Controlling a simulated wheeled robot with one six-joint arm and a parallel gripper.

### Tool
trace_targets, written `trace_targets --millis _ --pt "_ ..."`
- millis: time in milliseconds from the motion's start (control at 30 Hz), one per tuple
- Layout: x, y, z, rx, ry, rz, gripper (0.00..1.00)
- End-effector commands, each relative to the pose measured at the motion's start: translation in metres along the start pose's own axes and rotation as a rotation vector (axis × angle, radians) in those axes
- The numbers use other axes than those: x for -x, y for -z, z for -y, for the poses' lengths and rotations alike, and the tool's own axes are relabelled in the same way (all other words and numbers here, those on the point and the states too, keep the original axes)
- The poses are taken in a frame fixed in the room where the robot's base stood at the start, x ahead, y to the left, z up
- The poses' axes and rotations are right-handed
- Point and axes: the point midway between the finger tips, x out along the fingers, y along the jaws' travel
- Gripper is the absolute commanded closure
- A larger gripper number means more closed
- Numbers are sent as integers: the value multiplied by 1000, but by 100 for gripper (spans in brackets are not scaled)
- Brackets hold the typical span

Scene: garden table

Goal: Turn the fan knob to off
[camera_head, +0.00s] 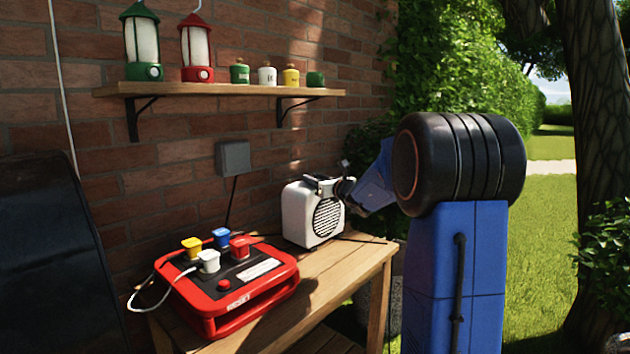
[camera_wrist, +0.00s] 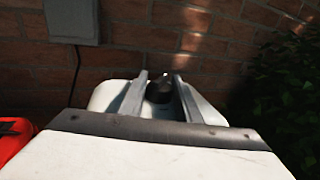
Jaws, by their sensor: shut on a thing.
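The fan (camera_head: 301,211) is a white box with a round dark grille on its front, standing at the back of the wooden table; its white top also shows in the wrist view (camera_wrist: 108,94). The knob's pointer and any off mark are too small to read.
A red power box (camera_head: 285,279) with several coloured plugs and a reset button sits left of the fan on the table (camera_head: 345,262). A grey wall box (camera_head: 233,158) is behind. A shelf (camera_head: 220,88) with lanterns and small jars hangs above. A brick wall is close behind the fan.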

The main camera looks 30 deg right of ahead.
Motion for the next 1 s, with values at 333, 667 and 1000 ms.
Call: trace_targets --millis 333,667,1000 --pt "0 1 2 0 -202 -1 92" --pt "0 1 2 -1 -446 -2 92" --pt "0 0 1 0 -585 -1 92"
